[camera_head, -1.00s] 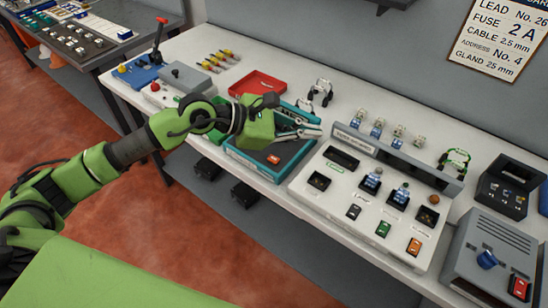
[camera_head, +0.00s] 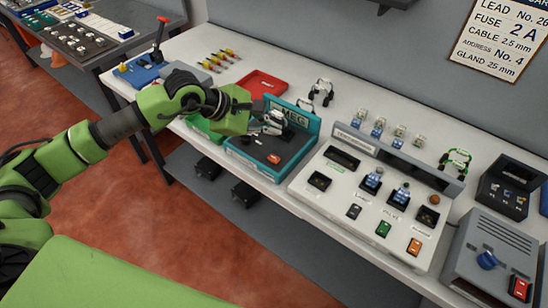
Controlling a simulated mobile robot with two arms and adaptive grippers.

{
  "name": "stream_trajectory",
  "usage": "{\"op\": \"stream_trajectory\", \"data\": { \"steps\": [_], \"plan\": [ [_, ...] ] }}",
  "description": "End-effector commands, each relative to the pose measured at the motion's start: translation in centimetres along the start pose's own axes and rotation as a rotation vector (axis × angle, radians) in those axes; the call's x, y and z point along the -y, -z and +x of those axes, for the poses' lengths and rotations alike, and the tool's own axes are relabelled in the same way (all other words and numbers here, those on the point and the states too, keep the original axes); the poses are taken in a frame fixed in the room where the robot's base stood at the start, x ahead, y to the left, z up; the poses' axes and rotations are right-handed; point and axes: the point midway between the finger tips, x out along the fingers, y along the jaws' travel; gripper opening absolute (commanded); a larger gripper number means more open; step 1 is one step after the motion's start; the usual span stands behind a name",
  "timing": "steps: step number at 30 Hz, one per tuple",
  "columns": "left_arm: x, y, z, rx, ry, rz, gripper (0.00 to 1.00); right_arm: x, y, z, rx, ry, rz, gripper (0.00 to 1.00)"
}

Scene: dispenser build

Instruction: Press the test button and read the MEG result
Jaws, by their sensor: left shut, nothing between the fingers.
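The MEG tester (camera_head: 248,168) is a teal case on the bench with its dark panel facing up and its lid, labelled MEG (camera_head: 291,117), raised at the back. A small red-orange button (camera_head: 274,159) sits on the panel. A result reading is not legible. My left gripper (camera_head: 277,126) is shut and empty, above the back of the tester near the lid, behind the button and apart from it. The gripper and wrist hide part of the panel and lid. My right gripper is not in view.
Right of the tester stands a white test panel (camera_head: 297,190) with switches and blue-white parts. A red tray (camera_head: 262,84) lies behind it. A green tray (camera_head: 204,131) is partly under my arm. A grey box with a red switch (camera_head: 519,289) stands at the far right.

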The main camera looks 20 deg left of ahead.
Motion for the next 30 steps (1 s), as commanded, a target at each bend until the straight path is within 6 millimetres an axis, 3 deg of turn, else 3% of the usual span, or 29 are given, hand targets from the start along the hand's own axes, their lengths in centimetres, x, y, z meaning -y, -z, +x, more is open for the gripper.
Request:
{"op": "stream_trajectory", "data": {
  "steps": [13, 16, 21, 30],
  "plan": [
    [3.0, 2.9, 4.1, 0.001, 0.001, -0.002, 0.0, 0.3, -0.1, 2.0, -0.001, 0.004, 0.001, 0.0],
    [3.8, 3.7, 5.2, 0.001, 0.0, 0.0, 0.0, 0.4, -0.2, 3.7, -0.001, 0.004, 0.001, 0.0],
    [4.2, 4.2, 5.8, 0.002, 0.0, 0.0, 0.0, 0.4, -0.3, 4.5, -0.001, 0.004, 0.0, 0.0],
    [4.2, 4.1, 5.8, 0.001, 0.0, -0.001, 0.0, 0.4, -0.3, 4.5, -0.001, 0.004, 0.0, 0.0]
  ]
}}
